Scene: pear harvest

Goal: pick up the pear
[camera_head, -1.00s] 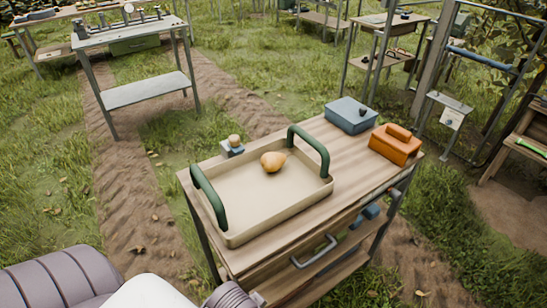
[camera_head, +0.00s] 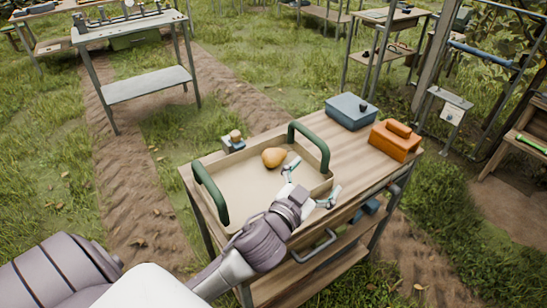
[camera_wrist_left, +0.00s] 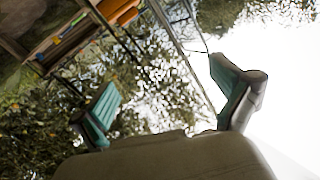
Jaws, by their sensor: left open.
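The pear (camera_head: 274,157) is yellow-orange and lies in the beige tray (camera_head: 232,213), near its back wall. The tray has two dark green handles and sits on the wooden top of a cart. My left gripper (camera_head: 313,182) is open and empty over the tray's front right part, to the right of and nearer than the pear, apart from it. In the left wrist view the two teal-padded fingers (camera_wrist_left: 165,105) are spread with nothing between them; that view looks out at trees and sky, and the pear is not in it. My right gripper is not in view.
A blue-grey box (camera_head: 351,111) and an orange box (camera_head: 394,141) stand on the cart top behind and right of the tray. A metal table (camera_head: 140,85) stands farther back on the left.

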